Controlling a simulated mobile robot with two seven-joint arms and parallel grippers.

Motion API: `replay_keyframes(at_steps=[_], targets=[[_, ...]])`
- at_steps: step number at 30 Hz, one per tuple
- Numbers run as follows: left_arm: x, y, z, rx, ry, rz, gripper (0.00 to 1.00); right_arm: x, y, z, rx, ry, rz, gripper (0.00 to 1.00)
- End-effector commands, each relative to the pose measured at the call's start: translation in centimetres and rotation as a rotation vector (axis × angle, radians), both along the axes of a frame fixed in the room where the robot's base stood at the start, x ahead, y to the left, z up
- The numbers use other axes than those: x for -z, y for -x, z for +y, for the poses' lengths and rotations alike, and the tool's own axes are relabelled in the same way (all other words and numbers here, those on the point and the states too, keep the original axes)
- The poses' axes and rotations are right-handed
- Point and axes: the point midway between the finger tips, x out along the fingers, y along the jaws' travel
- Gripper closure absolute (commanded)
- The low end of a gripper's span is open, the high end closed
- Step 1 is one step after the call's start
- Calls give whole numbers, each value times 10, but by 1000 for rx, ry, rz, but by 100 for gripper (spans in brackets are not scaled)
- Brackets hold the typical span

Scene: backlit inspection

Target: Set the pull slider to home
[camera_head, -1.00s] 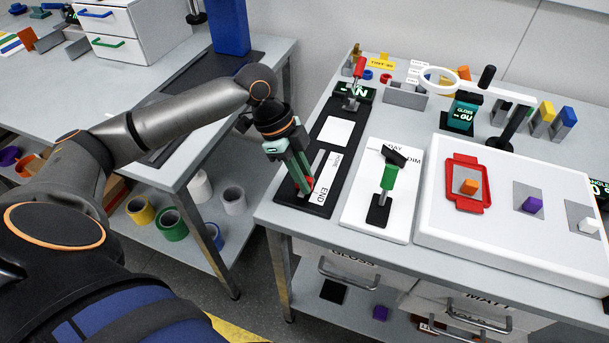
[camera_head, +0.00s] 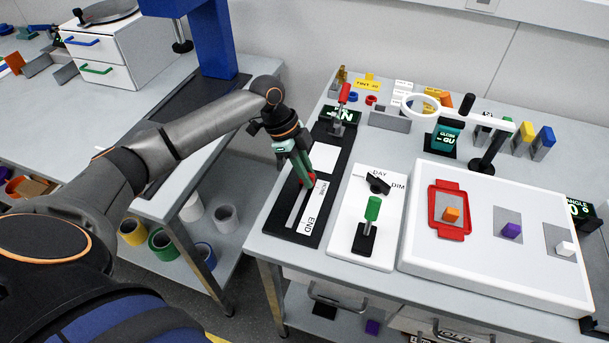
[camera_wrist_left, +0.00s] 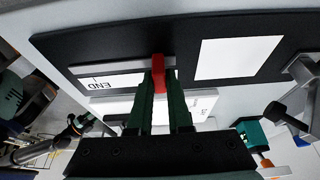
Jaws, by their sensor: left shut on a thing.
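The pull slider's red knob (camera_head: 312,179) sits in a slot on a long black panel (camera_head: 278,222). The slot runs from the END label (camera_head: 310,226), nearer me, to the small HOME label (camera_head: 322,188). The knob is near the HOME end. My left gripper (camera_head: 308,182) is shut on the red knob, fingers pointing down. The wrist view shows the knob (camera_wrist_left: 158,70) between the fingertips (camera_wrist_left: 160,88), away from END (camera_wrist_left: 104,83). The fingers partly hide the slot's far end. A grey arm with a small dark gripper (camera_wrist_left: 78,124), seemingly my right, shows there; its jaws are unclear.
A white panel with a green-handled lever (camera_head: 372,209) and a DAY/DIM knob (camera_head: 378,183) stands right of the slider. A red-handled lever (camera_head: 344,94) is behind it. A white box (camera_head: 480,262) with coloured blocks is farther right. A ring lamp (camera_head: 420,106) stands behind.

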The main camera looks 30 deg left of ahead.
Motion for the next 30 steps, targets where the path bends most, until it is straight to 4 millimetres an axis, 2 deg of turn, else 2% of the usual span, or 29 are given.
replay_keyframes(at_steps=[7, 8, 15, 24, 26, 30], targets=[[-3, -4, 2, -7, -2, -16, 100, 0, 0, 0, 0, 0, 1, 39], [-3, -4, 2, -7, -2, -16, 81, 0, 0, 0, 0, 0, 1, 39], [-2, -3, 1, -5, -2, -12, 54, 0, 0, 0, 0, 0, 1, 39], [-3, -2, 2, -5, -1, -9, 52, 0, 0, 0, 0, 0, 0, 39], [-7, -2, 4, -5, -2, -10, 52, 0, 0, 0, 0, 0, 0, 39], [-27, 0, 11, -4, -2, -13, 52, 1, 0, 0, 0, 0, 0, 39]])
